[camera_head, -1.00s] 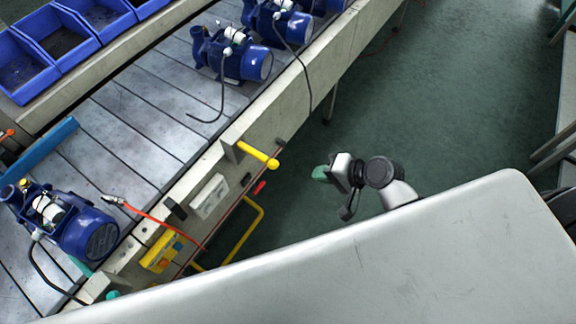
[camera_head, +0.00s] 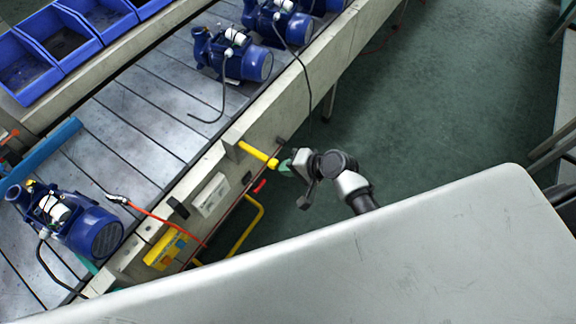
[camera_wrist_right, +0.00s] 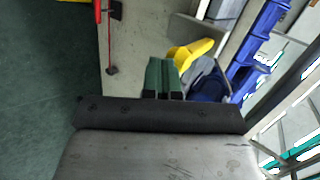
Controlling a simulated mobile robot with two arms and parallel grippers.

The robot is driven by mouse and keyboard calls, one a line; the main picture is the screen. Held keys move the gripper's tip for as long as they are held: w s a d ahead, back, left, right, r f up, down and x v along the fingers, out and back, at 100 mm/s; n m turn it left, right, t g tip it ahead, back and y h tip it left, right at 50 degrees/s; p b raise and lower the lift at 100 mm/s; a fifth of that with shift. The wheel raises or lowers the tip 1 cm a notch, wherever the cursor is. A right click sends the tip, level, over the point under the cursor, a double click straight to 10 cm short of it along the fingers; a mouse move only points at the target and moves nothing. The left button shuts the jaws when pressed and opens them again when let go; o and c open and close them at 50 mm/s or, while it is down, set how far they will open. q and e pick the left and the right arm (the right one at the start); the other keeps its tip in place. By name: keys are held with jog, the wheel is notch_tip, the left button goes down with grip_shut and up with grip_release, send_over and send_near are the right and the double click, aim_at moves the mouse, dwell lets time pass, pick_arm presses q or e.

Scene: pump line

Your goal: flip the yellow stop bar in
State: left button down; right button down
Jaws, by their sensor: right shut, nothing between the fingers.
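The yellow stop bar (camera_head: 257,153) sticks out from the side rail of the conveyor, toward the aisle, in the head view. It also shows in the right wrist view (camera_wrist_right: 190,55), just beyond and right of the fingertips. My right gripper (camera_head: 286,167) has green fingers, shut with nothing between them. Its tips are close to the bar's free end; I cannot tell whether they touch. The fingers show in the wrist view (camera_wrist_right: 162,76) too. My left gripper is not in view.
Blue pumps (camera_head: 82,225) stand on the conveyor (camera_head: 130,130). A yellow control box (camera_head: 165,248), a white box (camera_head: 210,195) and a yellow bent rail (camera_head: 252,225) are along its side. Blue bins (camera_head: 65,35) stand behind. A grey surface (camera_head: 380,255) fills the foreground. Green floor is open on the right.

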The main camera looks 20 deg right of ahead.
aim_at(255, 150)
jog(key=w+a, duration=0.2)
jog(key=w+a+b, duration=0.1)
jog(key=w+a, duration=0.1)
jog(key=w, duration=0.1)
jog(key=w+a, duration=0.2)
jog(key=w, duration=0.1)
jog(key=shift+w+a+b, duration=0.2)
jog(key=shift+a+b, duration=0.05)
jog(key=shift+b, duration=0.05)
jog(key=shift+s+r, duration=0.1)
